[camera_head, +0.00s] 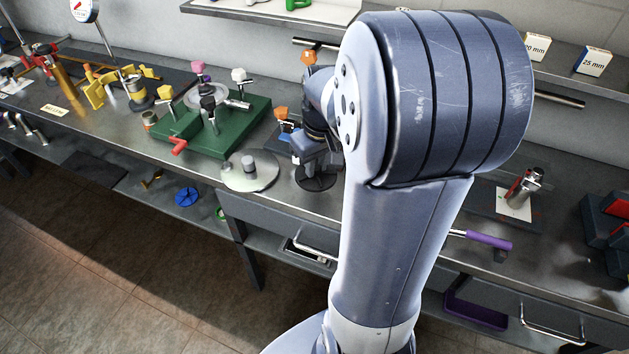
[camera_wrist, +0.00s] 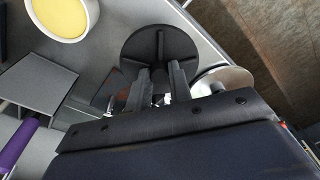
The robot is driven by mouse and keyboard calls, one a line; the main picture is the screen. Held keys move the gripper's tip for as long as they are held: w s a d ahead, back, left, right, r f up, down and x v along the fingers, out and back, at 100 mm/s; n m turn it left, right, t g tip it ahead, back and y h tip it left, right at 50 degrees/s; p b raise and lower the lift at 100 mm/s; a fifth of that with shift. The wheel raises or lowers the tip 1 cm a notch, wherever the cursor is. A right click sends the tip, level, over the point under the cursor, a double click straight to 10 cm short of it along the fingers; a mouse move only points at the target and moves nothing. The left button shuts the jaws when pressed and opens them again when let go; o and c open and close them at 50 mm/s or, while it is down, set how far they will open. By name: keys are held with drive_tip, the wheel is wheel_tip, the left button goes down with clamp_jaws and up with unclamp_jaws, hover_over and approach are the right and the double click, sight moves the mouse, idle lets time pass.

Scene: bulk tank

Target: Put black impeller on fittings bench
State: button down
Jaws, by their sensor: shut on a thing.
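The black impeller (camera_head: 316,182) is a dark disc with raised vanes. My gripper (camera_head: 318,158) is shut on it from above, over the front part of the long steel bench (camera_head: 365,215), partly hidden by my arm. In the wrist view, the impeller (camera_wrist: 160,42) lies beyond my two fingers (camera_wrist: 157,88), which close on its middle. I cannot tell whether its underside touches the bench top.
A pale round plate with a grey knob (camera_head: 249,174) stands close left of the impeller. A green base with a valve assembly (camera_head: 208,126) is behind it. A purple-handled tool (camera_head: 486,240) lies to the right. A shelf with boxes (camera_head: 593,61) runs behind.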

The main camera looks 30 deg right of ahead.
sight(317, 177)
wheel_tip(317, 177, down, 6)
drive_tip(key=shift+f, duration=0.25)
drive_tip(key=shift+f, duration=0.15)
drive_tip(key=c, duration=1.3)
unclamp_jaws()
drive_tip(key=r, duration=0.4)
drive_tip(key=s+r, duration=0.1)
drive_tip(key=r, duration=0.7)
drive_tip(key=shift+s+d+r+p, duration=0.1)
drive_tip(key=shift+s+r+p, duration=0.1)
drive_tip(key=shift+p, duration=0.1)
drive_tip(key=shift+f, duration=0.1)
